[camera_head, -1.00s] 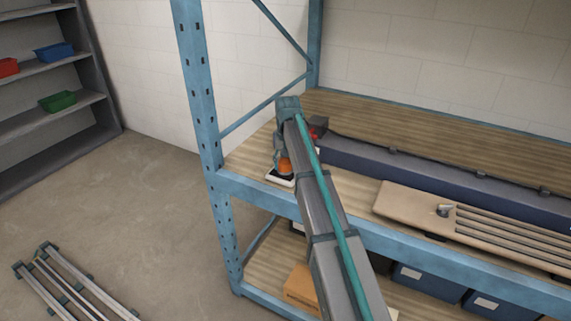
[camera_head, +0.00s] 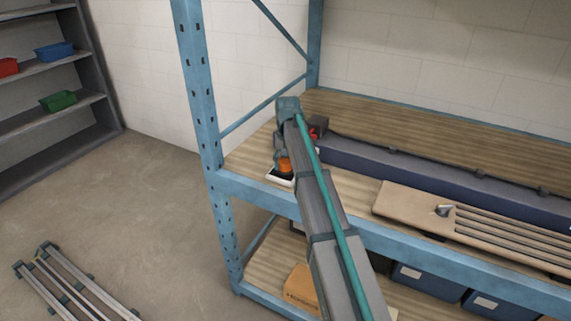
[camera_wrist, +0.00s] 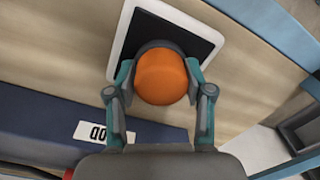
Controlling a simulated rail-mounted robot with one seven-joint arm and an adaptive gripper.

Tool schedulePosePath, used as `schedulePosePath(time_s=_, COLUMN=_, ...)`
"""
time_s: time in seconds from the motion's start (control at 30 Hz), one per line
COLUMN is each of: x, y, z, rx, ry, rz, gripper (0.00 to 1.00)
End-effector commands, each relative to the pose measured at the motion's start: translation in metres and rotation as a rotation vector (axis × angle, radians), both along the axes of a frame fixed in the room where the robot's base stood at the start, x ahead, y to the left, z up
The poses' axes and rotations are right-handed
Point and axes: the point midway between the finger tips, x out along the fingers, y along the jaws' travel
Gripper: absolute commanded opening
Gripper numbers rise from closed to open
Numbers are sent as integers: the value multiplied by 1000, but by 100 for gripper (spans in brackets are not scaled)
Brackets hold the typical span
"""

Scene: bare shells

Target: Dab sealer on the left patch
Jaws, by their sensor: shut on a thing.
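An orange-topped tool with a dark rounded collar (camera_wrist: 163,78) is between the fingers of my gripper (camera_wrist: 159,77), which is shut on it. It also shows as an orange spot in the head view (camera_head: 285,165). Beneath it is a black pad with a white rim (camera_wrist: 119,42), lying on the wooden upper shelf; the rim also shows in the head view (camera_head: 275,178). The tool covers part of the pad, and I cannot tell whether its underside touches it. No left patch can be made out clearly.
A long dark blue box (camera_head: 400,168) runs along the upper shelf. A tan slatted panel (camera_head: 405,203) with a small metal piece (camera_head: 444,210) lies to the right. A blue upright (camera_head: 200,90) stands left of my gripper. Blue bins (camera_head: 430,284) sit below.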

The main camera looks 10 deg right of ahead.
Motion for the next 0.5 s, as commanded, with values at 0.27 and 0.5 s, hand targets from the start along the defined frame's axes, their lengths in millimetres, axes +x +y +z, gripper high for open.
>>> schedulePosePath(time_s=0.27, x=-1, y=0, z=10, rx=0, ry=2, rz=0, gripper=19)
schedulePosePath(time_s=0.5, x=0, y=0, z=28, rx=0, ry=1, rz=0, gripper=19)
